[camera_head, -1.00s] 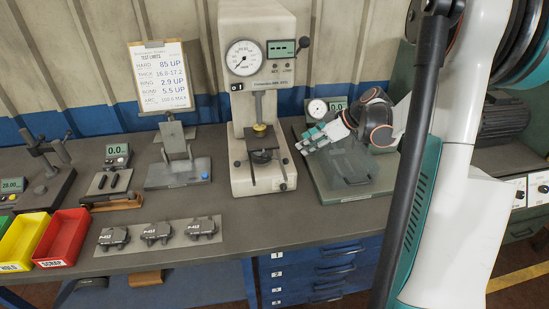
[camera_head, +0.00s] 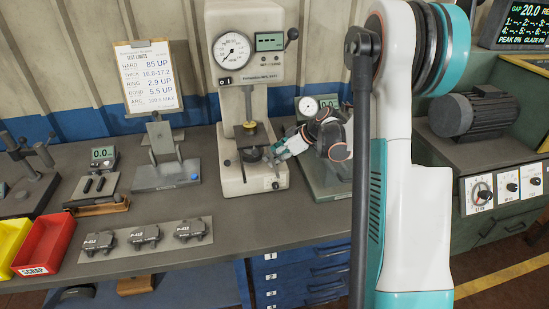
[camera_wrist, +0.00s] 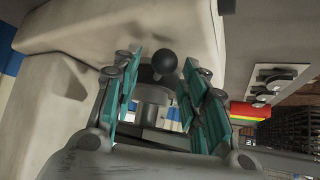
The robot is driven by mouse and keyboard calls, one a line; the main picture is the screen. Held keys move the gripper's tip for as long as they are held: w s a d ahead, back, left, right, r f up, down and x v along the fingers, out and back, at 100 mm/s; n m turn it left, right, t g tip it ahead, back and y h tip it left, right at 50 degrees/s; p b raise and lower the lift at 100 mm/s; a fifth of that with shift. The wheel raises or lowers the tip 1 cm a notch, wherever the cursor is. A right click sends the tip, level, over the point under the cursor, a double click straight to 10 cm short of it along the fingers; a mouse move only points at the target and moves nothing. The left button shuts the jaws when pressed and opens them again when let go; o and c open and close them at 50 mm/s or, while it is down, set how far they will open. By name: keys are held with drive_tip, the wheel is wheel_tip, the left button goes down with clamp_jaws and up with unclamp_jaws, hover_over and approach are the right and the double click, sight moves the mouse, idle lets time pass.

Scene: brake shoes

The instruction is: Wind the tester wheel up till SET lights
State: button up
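The hardness tester (camera_head: 215,110) stands at the middle of the bench, with a round dial and a green display (camera_head: 269,41) on its head. The small SET label beside the display is too small to tell whether it is lit. The dark tester wheel (camera_head: 252,155) is low in the tester's opening, below the anvil. My gripper (camera_head: 277,152) is at the wheel's right side. In the wrist view my gripper (camera_wrist: 163,95) is open, with teal fingers apart. A black ball knob (camera_wrist: 164,62) shows between and beyond the fingertips, with a grey round part (camera_wrist: 152,93) below it. Contact cannot be told.
A gauge stand (camera_head: 310,185) is close on the right, under my arm. A plate with a blue knob (camera_head: 165,177) lies to the left. Several brake shoes (camera_head: 145,236) sit on a pad in front. Red (camera_head: 45,245) and yellow bins are at the front left.

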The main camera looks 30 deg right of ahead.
drive_tip(key=shift+w+a+f, duration=0.1)
drive_tip(key=shift+w+f, duration=0.05)
drive_tip(key=shift+f, duration=0.05)
clamp_jaws()
drive_tip(key=shift+s+a+m+t+h, duration=0.4)
drive_tip(key=shift+a+m+h, duration=0.2)
drive_tip(key=shift+m, duration=0.1)
drive_tip(key=shift+d, duration=0.1)
unclamp_jaws()
